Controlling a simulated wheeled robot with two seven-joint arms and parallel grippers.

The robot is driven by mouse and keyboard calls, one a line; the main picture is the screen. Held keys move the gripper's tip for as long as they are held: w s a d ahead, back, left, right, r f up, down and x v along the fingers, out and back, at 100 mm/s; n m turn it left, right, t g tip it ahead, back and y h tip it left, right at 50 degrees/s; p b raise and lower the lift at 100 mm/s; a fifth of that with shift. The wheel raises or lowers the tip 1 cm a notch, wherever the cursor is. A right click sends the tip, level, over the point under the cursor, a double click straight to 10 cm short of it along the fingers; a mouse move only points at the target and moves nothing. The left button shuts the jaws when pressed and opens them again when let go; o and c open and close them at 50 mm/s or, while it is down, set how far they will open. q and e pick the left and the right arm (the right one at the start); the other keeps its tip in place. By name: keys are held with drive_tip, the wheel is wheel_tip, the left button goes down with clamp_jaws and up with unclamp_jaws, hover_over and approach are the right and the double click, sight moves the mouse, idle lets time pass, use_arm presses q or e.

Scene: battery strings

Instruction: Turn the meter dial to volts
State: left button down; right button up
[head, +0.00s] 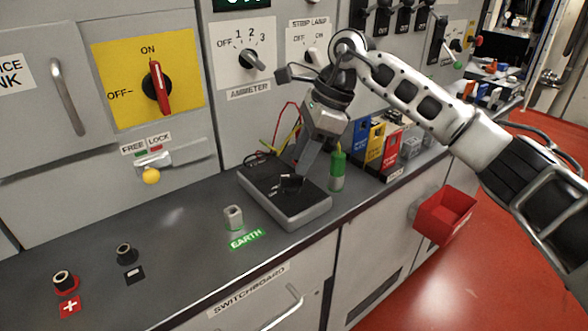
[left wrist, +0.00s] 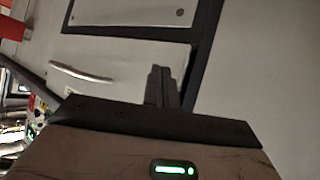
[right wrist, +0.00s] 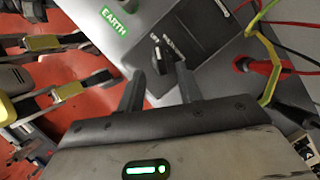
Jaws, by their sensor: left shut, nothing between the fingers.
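The meter (head: 284,213) is a grey box with a dark face, lying on the grey bench top. Its black dial knob (head: 291,183) stands up from the face. My right gripper (head: 301,172) points down at the knob from above. In the right wrist view its two fingers (right wrist: 160,88) are apart, with the knob (right wrist: 158,52) in line with the gap just beyond the tips; I cannot tell whether they touch it. The small white print by the knob is too blurred to read surely. My left gripper (left wrist: 162,85) shows only in the left wrist view, fingers together and empty, facing cabinet fronts.
A white post (head: 233,217) with an EARTH label stands left. Blue, yellow and red boxes (head: 375,145) stand right. The bench's left part is mostly clear.

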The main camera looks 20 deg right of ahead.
sight(292, 175)
drive_tip(key=shift+x, duration=2.2)
drive_tip(key=shift+c, duration=0.2)
clamp_jaws()
use_arm(q)
drive_tip(key=shift+r, duration=0.1)
